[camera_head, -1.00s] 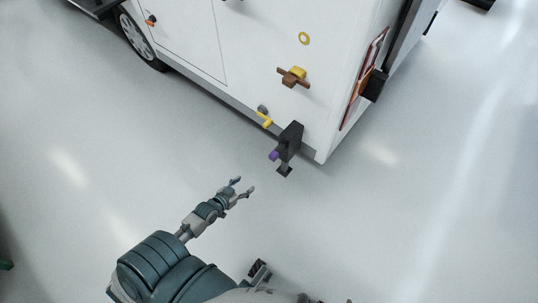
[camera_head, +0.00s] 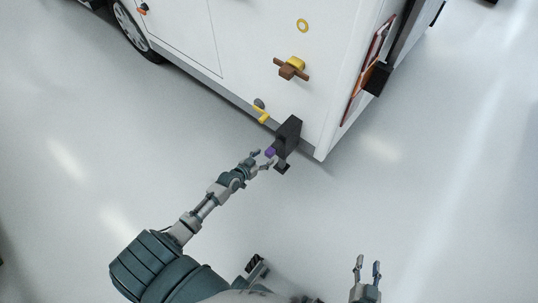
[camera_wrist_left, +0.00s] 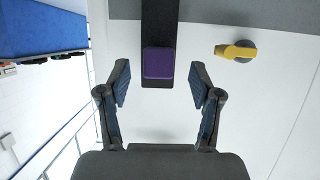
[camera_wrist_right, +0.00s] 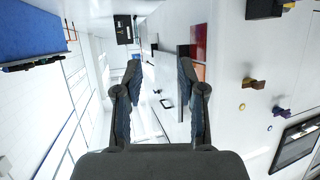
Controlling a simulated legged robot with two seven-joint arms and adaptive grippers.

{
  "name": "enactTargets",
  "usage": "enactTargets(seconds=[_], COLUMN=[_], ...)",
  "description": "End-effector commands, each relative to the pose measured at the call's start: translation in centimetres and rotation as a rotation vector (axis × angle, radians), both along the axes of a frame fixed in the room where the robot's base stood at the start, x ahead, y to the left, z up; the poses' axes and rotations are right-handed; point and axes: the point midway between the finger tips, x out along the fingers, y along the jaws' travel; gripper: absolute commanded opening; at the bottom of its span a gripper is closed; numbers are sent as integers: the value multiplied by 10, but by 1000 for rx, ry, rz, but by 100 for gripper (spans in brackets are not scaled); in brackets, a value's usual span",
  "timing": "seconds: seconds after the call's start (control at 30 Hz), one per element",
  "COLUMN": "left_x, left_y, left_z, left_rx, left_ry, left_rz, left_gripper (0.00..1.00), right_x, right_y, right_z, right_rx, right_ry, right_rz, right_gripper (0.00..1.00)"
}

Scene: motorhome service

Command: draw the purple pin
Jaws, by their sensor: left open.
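The purple pin (camera_head: 270,152) sticks out of the side of a dark bracket (camera_head: 288,133) by the lower corner of the white motorhome. In the left wrist view the pin's square purple end (camera_wrist_left: 158,63) shows ahead, between and just beyond the fingertips. My left gripper (camera_head: 263,160) is open, its fingers at either side of the pin's line; I cannot tell whether they touch it. In the left wrist view the left gripper (camera_wrist_left: 158,85) is empty. My right gripper (camera_head: 367,270) is open and empty at the lower right, away from the motorhome.
A yellow handle (camera_head: 261,115) is on the motorhome's lower edge, left of the bracket. A brown and yellow fitting (camera_head: 291,68) and a yellow ring (camera_head: 302,26) are higher on the wall (camera_head: 250,60). The grey floor (camera_head: 90,130) is clear around.

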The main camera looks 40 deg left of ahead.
Motion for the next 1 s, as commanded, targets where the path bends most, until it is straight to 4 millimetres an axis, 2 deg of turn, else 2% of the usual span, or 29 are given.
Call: enactTargets(seconds=[0.03,0.2,0.57,0.67,0.83,0.87,0.9,1.0], left_x=[6,21,26,26,26,26,26,26], left_y=[-1,-2,-2,-2,-2,-2,-2,-2], left_z=[-6,-10,-10,-10,-10,-10,-10,-10], left_rx=[0,0,1,1,1,1,1,1], left_ry=[2,0,-1,-1,-1,-1,-2,-1], left_rz=[0,1,1,1,1,1,1,1], left_gripper=[65,65,65,45,2,0,32,7], right_x=[3,11,13,14,15,15,15,15], right_y=[2,6,7,8,8,8,8,8], right_z=[2,19,26,25,26,26,26,26], right_rx=[11,42,52,51,51,51,51,52], right_ry=[-37,-144,-183,-181,-182,-181,-181,-181], right_rz=[1,4,5,5,5,5,5,4], right_gripper=[40,40,40,40,40,40,40,40])
